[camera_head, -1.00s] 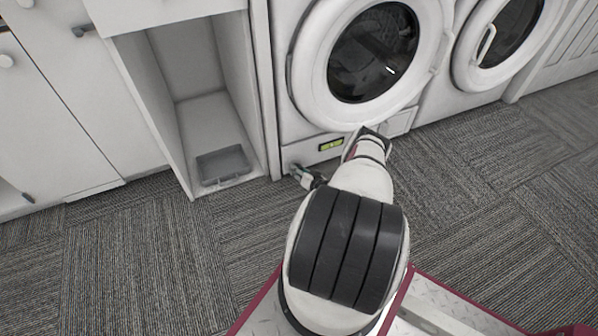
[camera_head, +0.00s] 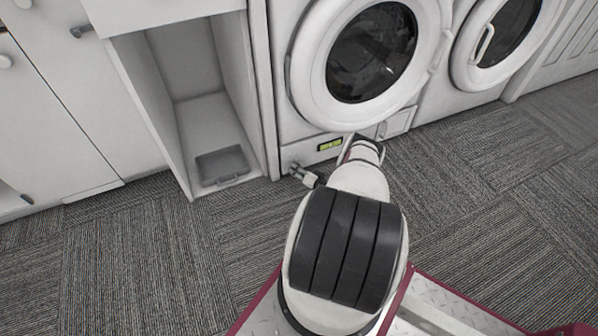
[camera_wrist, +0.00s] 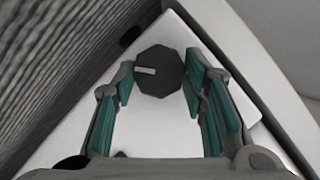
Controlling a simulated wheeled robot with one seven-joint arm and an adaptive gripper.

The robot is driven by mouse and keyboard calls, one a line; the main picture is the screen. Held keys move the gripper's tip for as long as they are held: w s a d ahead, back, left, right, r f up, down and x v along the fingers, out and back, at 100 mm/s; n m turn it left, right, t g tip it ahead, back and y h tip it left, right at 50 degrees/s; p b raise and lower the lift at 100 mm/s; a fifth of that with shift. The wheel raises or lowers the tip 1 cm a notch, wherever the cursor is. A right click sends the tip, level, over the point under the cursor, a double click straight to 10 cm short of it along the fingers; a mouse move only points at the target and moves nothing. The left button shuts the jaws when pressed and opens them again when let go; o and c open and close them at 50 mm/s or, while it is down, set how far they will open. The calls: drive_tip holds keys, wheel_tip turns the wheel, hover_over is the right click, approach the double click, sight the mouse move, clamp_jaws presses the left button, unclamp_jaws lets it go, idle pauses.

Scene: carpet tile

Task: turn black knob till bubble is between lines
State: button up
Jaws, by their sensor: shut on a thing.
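The black knob (camera_wrist: 158,72) is many-sided with a pale mark on its face. In the wrist view it sits between the teal-padded fingertips. My gripper (camera_wrist: 160,76) is shut on the knob, with one finger on each side. In the head view, my gripper (camera_head: 299,171) is low at the front left corner of the left washer (camera_head: 300,128), and the knob cannot be made out there. The yellow-green level vial (camera_head: 329,146) is on the washer's lower front, just right of my gripper. Its bubble and lines are too small to read.
An open white cabinet bay (camera_head: 205,120) with a grey tray (camera_head: 222,166) stands left of the washer. A second washer (camera_head: 497,45) stands to the right. Carpet (camera_head: 480,190) is clear at the right and left.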

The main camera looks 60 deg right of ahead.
drive_tip(key=o, duration=1.2)
drive_tip(key=shift+c, duration=0.2)
drive_tip(key=shift+s, duration=0.1)
drive_tip(key=v, duration=1.2)
